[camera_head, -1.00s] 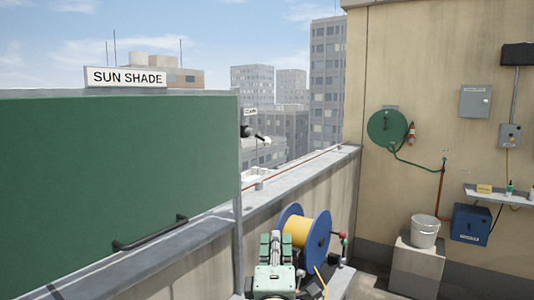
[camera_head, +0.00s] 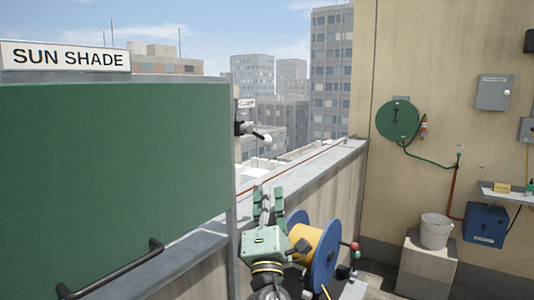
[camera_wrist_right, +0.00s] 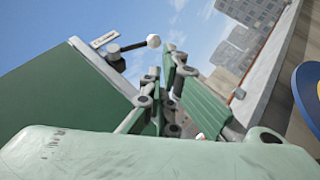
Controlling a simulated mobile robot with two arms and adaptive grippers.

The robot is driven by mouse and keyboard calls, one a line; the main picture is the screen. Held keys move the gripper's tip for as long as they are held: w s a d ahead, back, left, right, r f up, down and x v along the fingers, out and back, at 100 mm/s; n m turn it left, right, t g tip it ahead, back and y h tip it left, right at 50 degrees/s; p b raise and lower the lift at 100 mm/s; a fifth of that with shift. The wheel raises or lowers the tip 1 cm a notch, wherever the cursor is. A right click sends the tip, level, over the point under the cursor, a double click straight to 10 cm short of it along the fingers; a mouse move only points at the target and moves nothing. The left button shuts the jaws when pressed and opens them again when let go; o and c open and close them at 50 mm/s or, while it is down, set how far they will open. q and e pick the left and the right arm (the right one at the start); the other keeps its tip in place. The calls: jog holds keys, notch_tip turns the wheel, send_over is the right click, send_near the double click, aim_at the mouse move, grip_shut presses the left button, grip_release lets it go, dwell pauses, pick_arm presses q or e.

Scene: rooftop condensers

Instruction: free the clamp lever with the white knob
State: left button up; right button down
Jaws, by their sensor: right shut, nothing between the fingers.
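The clamp lever (camera_head: 253,134) is dark with a white knob (camera_head: 267,139) at its right end. It sticks out past the upper right edge of the green sun shade (camera_head: 110,185). In the right wrist view the lever (camera_wrist_right: 131,46) and white knob (camera_wrist_right: 153,41) show at top centre, beyond the fingers. My right gripper (camera_head: 267,190) is green-grey, shut and empty, below the knob in the head view and apart from it. Its fingers (camera_wrist_right: 172,62) point up towards the sky in the wrist view. My left gripper is not in view.
A parapet (camera_head: 310,175) runs behind my right gripper. A blue-sided reel of yellow hose or cable (camera_head: 323,248) stands close to its right. The shade has a black handle (camera_head: 115,268). A white bucket (camera_head: 435,232) stands on a block at right. Open air surrounds the knob.

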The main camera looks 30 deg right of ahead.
jog(key=s+r, duration=0.1)
jog(key=p, duration=0.4)
send_near(267, 145)
jog(key=w+r, duration=0.1)
jog(key=x, duration=0.4)
jog(key=shift+w+d+p, duration=0.2)
jog(key=shift+d+p, duration=0.15)
jog(key=shift+d, duration=0.15)
jog(key=shift+w+d+r, duration=0.25)
jog(key=shift+w+r, duration=0.05)
jog(key=shift+w, duration=0.1)
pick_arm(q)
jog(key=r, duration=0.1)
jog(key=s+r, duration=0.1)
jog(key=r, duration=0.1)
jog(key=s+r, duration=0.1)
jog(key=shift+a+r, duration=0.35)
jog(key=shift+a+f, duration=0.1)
